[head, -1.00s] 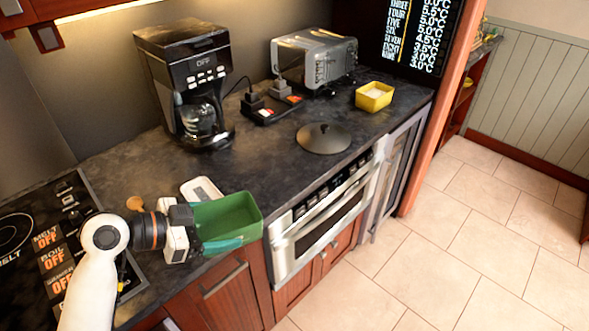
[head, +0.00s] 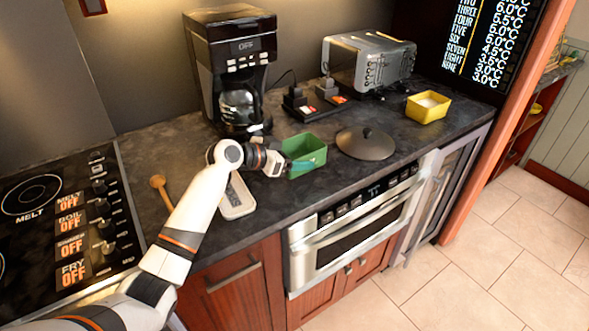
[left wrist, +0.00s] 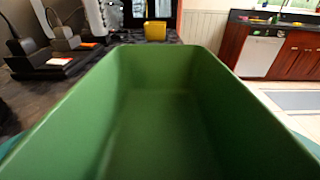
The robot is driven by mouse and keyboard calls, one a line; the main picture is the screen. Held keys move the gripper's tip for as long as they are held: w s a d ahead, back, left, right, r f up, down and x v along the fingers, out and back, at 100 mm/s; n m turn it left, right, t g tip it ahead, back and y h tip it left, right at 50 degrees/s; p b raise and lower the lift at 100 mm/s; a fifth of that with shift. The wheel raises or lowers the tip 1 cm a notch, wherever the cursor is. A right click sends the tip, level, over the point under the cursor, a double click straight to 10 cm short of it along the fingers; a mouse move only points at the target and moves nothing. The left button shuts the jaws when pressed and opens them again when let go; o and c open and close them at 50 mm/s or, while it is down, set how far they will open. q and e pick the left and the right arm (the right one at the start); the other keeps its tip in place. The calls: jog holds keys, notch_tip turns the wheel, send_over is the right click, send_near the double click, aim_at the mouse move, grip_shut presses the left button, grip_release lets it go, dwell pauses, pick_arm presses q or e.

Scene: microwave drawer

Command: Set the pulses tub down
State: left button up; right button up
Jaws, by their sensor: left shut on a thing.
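The green tub (head: 307,152), which I take to be the pulses tub, is upright in my left gripper (head: 297,164). It is over the counter, between the coffee maker and the dark round lid. I cannot tell whether its base touches the counter. In the left wrist view, the tub (left wrist: 160,120) fills most of the picture, and its inside looks empty. Teal finger parts show at both lower edges there, on either side of the tub. My right gripper does not show.
The dark counter (head: 300,204) has the lid (head: 366,143) right of the tub and a white remote-like object (head: 237,197) in front. The coffee maker (head: 234,70), toaster (head: 369,62) and yellow tub (head: 428,106) stand behind. The hob (head: 65,215) is at left.

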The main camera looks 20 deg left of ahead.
pick_arm(q)
notch_tip(320, 180, down, 3)
jog(key=shift+f, duration=0.65)
jog(key=o, duration=0.7)
jog(key=shift+f, duration=0.15)
jog(key=shift+c, duration=0.2)
jog(key=o, duration=0.5)
jog(key=shift+c, duration=0.2)
